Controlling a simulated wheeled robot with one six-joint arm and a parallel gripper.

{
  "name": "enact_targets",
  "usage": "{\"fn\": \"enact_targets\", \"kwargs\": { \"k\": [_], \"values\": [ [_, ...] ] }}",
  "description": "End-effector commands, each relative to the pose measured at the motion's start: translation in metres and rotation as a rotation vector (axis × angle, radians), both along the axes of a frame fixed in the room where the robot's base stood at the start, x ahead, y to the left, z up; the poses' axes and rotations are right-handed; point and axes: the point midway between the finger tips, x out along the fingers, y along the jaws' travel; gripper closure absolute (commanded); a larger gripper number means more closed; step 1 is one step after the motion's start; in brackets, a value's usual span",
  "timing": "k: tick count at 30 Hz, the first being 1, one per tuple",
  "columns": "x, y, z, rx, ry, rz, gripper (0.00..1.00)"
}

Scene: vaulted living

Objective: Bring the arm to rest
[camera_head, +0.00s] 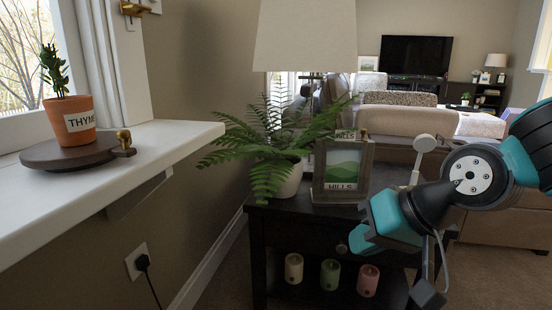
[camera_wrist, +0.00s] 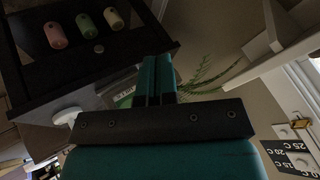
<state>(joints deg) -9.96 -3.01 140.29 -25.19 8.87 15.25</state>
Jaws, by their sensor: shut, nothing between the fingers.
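My arm reaches in from the right in the head view, with its teal and black links in front of the dark side table (camera_head: 300,222). My gripper (camera_head: 360,240) points left and down there, near the picture frame (camera_head: 370,160). In the wrist view my gripper (camera_wrist: 157,80) shows two teal fingers side by side, shut with nothing between them. Part of the picture frame (camera_wrist: 124,95) shows just behind the fingers. I cannot tell whether the arm touches the table.
A fern (camera_head: 285,150) stands on the table beside the frame. White, green and pink candles (camera_head: 330,274) sit on its lower shelf. A potted thyme plant (camera_head: 72,115) stands on a round board on the windowsill (camera_head: 150,140). A lampshade (camera_head: 305,35) hangs above; a sofa (camera_head: 400,122) is behind.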

Motion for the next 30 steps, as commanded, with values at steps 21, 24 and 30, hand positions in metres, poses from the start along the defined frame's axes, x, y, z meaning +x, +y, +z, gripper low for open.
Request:
{"fn": "enact_targets", "kwargs": {
  "k": [21, 24, 30],
  "values": [
    [-0.145, -0.018, 0.121, -0.292, 0.206, 0.527, 1.00],
    [-0.144, -0.018, 0.160, -0.291, 0.205, 0.527, 1.00],
    [-0.144, -0.018, 0.236, -0.292, 0.206, 0.525, 1.00]
  ]
}}
